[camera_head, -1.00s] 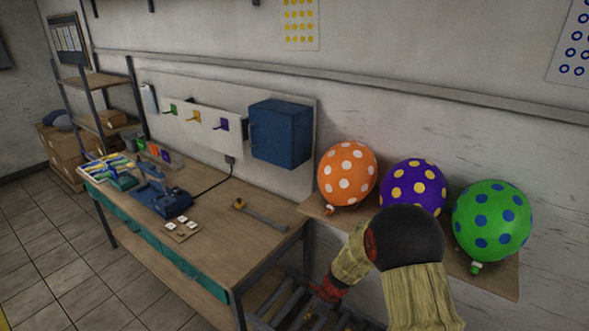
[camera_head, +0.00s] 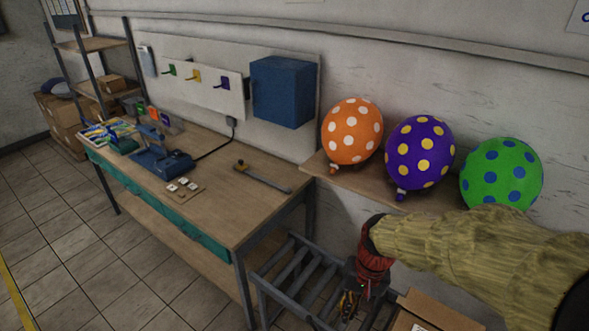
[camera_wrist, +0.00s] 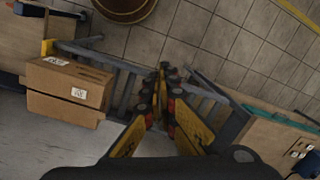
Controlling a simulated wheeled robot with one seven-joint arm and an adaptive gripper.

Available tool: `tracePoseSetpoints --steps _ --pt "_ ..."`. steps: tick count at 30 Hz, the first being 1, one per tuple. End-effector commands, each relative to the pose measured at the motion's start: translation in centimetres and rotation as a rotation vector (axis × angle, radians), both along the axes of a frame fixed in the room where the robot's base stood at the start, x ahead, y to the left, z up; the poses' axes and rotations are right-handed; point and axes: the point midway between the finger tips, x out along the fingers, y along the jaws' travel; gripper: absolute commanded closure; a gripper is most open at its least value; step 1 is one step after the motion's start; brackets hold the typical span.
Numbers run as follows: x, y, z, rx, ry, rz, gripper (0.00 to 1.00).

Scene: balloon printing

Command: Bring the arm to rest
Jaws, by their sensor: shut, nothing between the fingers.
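My gripper (camera_head: 348,303) points down at the lower middle of the head view, over the grey roller rack beside the workbench. In the wrist view my gripper (camera_wrist: 163,72) has its yellow and black fingers brought together, with nothing between them. My arm comes in from the right in the head view and covers the lower part of the green balloon.
Orange (camera_head: 352,131), purple (camera_head: 420,152) and green (camera_head: 502,174) dotted balloons stand on a wall shelf above my arm. The workbench (camera_head: 225,205) is at the left. A cardboard box (camera_wrist: 66,82) sits by the roller rack (camera_wrist: 205,100). Floor tiles are clear in front.

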Motion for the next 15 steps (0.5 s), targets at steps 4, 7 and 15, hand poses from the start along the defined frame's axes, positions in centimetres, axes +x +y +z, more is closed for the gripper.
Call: tracePoseSetpoints --steps 4,7,15 --pt "-2.8 -1.7 1.5 -0.04 -0.091 0.126 1.0" --pt "-4.6 -2.7 2.4 -0.069 -0.15 0.185 1.0" --pt "-8.6 -4.9 3.9 -0.144 -0.339 0.217 1.0"
